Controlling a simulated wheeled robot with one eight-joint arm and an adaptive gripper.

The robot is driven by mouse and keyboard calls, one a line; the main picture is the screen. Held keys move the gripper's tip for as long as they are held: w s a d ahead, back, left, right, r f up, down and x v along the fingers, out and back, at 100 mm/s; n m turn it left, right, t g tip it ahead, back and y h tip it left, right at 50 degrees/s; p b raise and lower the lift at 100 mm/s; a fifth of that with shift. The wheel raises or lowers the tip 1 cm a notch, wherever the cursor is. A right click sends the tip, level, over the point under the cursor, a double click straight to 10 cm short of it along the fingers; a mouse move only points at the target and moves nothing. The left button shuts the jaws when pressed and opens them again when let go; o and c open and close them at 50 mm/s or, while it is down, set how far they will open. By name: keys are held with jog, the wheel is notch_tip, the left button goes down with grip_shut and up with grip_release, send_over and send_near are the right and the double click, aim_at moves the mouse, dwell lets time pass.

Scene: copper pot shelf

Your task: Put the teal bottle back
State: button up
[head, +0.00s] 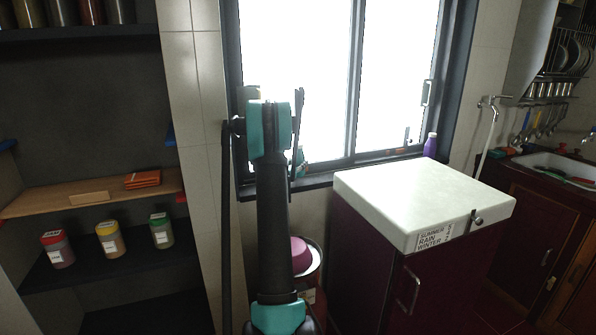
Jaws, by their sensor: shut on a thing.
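My arm (272,220) rises through the middle of the head view, dark with teal joint bands. My gripper cannot be made out; it seems hidden behind the upper end of the arm. A small teal and pale patch (300,156) shows just right of the upper arm, in front of the window sill. It may be part of the teal bottle, but most of it is hidden, and I cannot tell whether it is held or standing. No whole teal bottle is visible.
A purple bottle (431,145) stands on the window sill's right end. A white-topped cabinet (420,195) with a season label stands right. A pink object (301,255) is low behind my arm. Left shelves hold red-lidded (57,249), yellow-lidded (110,239) and green-lidded (161,231) jars.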

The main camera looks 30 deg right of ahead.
jog(key=shift+f, duration=1.65)
jog(key=shift+f, duration=0.1)
jog(key=o, duration=1.2)
jog(key=shift+s+a, duration=0.1)
jog(key=shift+a, duration=0.05)
jog(key=v, duration=1.1)
jog(key=shift+s+a, duration=0.25)
jog(key=shift+s, duration=0.1)
